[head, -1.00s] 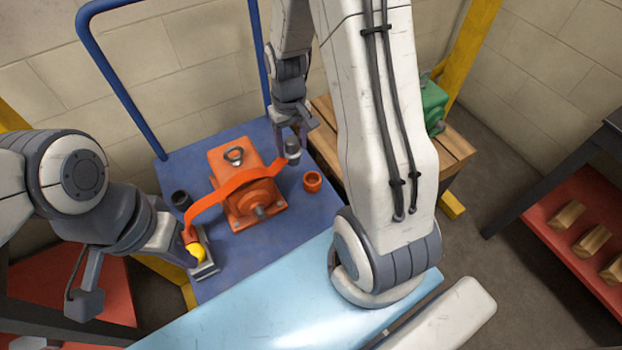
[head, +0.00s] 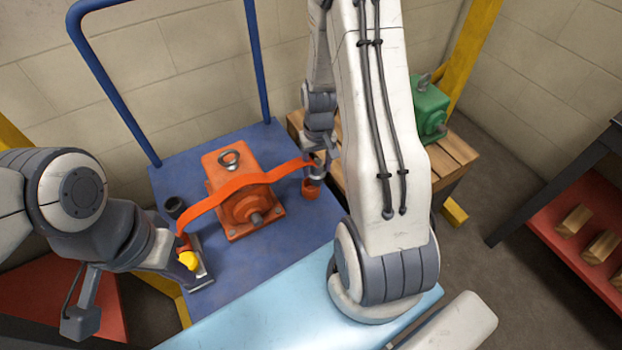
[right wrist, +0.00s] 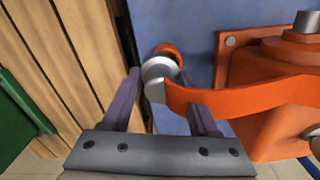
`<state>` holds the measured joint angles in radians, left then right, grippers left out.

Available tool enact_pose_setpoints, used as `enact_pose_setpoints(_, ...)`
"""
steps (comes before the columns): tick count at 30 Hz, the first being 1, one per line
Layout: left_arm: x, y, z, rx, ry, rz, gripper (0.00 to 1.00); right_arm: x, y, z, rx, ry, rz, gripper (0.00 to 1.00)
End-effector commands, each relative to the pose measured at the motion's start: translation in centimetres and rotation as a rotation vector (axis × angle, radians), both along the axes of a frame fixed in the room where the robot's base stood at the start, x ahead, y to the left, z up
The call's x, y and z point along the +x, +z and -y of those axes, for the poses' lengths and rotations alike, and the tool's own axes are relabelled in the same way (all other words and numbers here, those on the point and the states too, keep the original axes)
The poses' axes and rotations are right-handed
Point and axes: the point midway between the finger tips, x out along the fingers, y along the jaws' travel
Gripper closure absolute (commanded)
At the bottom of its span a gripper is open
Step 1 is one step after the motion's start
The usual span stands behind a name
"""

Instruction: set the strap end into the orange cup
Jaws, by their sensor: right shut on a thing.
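An orange strap (head: 235,186) arches across the front of the orange motor (head: 222,168). My right gripper (head: 317,166) is shut on the strap's grey right end (right wrist: 158,72) and holds it over the orange cup (head: 311,189). In the right wrist view the cup (right wrist: 168,49) shows just beyond the grey end, partly hidden by it. I cannot tell whether the end touches the cup. My left gripper (head: 200,264) is at the strap's yellow left end (head: 188,260); whether its jaws press on it is unclear.
A dark cup (head: 174,205) stands left of the motor on the blue cart deck (head: 265,255). A green motor (head: 428,112) sits on a wooden pallet (head: 449,152) to the right. The blue cart handle (head: 100,70) rises at the back left.

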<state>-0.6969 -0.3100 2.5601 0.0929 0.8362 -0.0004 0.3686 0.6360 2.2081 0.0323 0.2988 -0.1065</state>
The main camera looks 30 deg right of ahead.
Motion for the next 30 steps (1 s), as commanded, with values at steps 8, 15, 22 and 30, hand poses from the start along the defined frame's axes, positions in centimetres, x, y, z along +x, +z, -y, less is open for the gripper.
enact_pose_setpoints(8, 0.0, -0.8, 0.0, 0.000, 0.000, 0.000, 1.00, 1.3, -1.7, -1.1, 0.000, -0.001, 0.000, 1.00)
enact_pose_setpoints(15, 0.0, -2.2, 0.0, 0.000, 0.000, 0.000, 1.00, 1.2, -5.0, -1.0, 0.000, -0.001, 0.000, 1.00)
enact_pose_setpoints(22, 0.0, -2.0, 0.0, 0.000, 0.000, 0.000, 1.00, 1.3, -4.9, -1.0, -0.001, -0.001, 0.002, 1.00)
enact_pose_setpoints(30, 0.0, -2.4, 0.0, 0.000, 0.000, 0.000, 1.00, 1.2, -5.7, -1.0, 0.000, -0.001, 0.001, 1.00)
